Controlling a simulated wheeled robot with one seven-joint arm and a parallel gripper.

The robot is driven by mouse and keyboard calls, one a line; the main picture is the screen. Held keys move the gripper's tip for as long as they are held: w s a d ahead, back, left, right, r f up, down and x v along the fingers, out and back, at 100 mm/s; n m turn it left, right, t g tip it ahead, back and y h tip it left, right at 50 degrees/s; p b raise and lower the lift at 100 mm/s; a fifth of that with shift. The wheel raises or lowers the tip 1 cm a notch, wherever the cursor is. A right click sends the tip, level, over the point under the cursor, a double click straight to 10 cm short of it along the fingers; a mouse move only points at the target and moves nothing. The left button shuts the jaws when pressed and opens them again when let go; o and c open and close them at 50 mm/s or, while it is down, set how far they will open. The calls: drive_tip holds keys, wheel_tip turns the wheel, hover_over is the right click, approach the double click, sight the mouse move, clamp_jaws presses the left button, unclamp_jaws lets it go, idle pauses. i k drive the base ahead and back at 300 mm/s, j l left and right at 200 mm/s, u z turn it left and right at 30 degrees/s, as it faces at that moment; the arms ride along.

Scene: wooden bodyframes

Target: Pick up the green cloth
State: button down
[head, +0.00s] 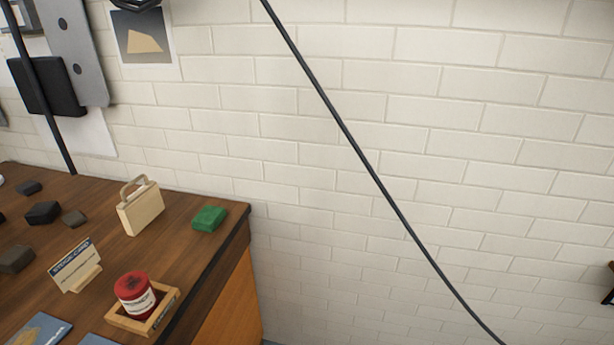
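The green cloth (209,219) is a small, folded, block-like green piece. It lies on the brown wooden table (185,262) in the head view, close to the table's back right corner. Nothing covers it. My gripper is not in view, so I cannot see whether it is open or shut.
A cream handled box (141,208) stands left of the cloth. Nearer are a red jar (135,293) in a wooden tray (166,311) and a card in a stand (77,267). Several dark blocks (43,213) lie at left. A black cable (352,143) crosses the view before the white brick wall (450,110).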

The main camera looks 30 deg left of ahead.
sight(209, 220)
drive_tip(key=u, duration=2.2)
drive_tip(key=i+l+u, duration=0.45)
drive_tip(key=l+u, duration=0.25)
drive_tip(key=i+l, duration=0.15)
drive_tip(key=l, duration=0.25)
drive_tip(key=i+l, duration=0.15)
drive_tip(key=l, duration=0.2)
drive_tip(key=i+l+u, duration=0.1)
drive_tip(key=l, duration=0.3)
